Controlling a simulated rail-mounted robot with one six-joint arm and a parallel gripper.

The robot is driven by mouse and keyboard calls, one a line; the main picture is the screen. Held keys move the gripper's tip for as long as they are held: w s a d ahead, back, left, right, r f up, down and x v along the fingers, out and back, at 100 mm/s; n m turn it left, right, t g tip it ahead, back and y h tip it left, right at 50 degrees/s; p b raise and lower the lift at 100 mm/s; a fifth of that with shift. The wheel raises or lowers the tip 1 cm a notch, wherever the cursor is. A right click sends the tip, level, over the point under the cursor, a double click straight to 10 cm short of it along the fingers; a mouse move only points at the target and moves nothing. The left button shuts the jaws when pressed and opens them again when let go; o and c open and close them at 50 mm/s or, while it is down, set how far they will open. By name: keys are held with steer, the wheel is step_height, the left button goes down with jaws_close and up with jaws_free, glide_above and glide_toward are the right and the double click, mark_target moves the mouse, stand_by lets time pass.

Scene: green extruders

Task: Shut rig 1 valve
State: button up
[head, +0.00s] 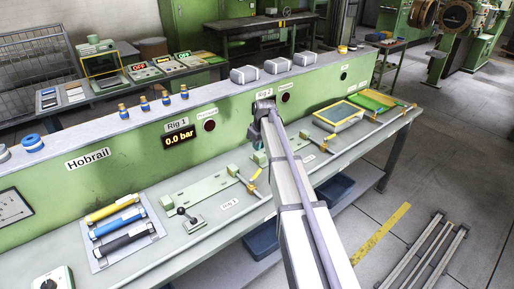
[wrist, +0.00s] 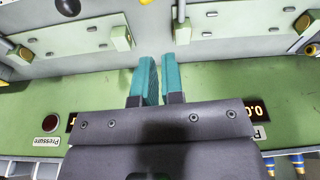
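The rig 1 valve has a yellow handle (head: 252,185) at the right end of the pale green rig 1 plate (head: 205,187) on the bench. A green bracket (head: 233,171) stands beside it. In the wrist view, the bracket (wrist: 182,34) shows beyond my fingertips, and a yellow piece (wrist: 146,2), seemingly the handle, is cut by the top edge. My gripper (head: 259,157) is above the bench near the green panel, behind the handle and apart from it. In the wrist view, its teal fingers (wrist: 160,62) have a narrow gap with nothing between them.
The rig 1 display (head: 179,137) reads 0.0 bar. A black-knobbed lever (head: 184,213) stands left of the valve. The rig 2 valve (head: 323,147) is to the right, partly near my arm. Three coloured cylinders (head: 118,223) lie in a tray at the left. The bench's front strip is clear.

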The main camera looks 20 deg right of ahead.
mark_target(257, 173)
steer(key=shift+o, duration=0.7)
steer(key=f+b, duration=0.1)
steer(key=d+f+m+b, duration=0.1)
steer(key=f, duration=0.1)
steer(key=shift+o, duration=0.7)
steer(key=m, duration=0.2)
steer(key=shift+s+d+f+m+b, duration=0.2)
steer(key=shift+f+m+b, duration=0.1)
steer(key=shift+f+m, duration=0.1)
steer(key=shift+o, duration=0.8)
steer(key=m, duration=0.3)
steer(key=shift+s+f+m, duration=0.2)
steer(key=shift+m, duration=0.2)
steer(key=shift+o, duration=0.8)
steer(key=m, duration=0.5)
steer(key=shift+s+a+r+y, duration=0.2)
steer(key=shift+s+y, duration=0.1)
steer(key=shift+s, duration=0.1)
steer(key=shift+m, duration=0.9)
steer(key=b+x, duration=1.1)
steer(key=shift+s, duration=0.1)
steer(key=shift+r, duration=0.1)
steer(key=shift+c, duration=0.2)
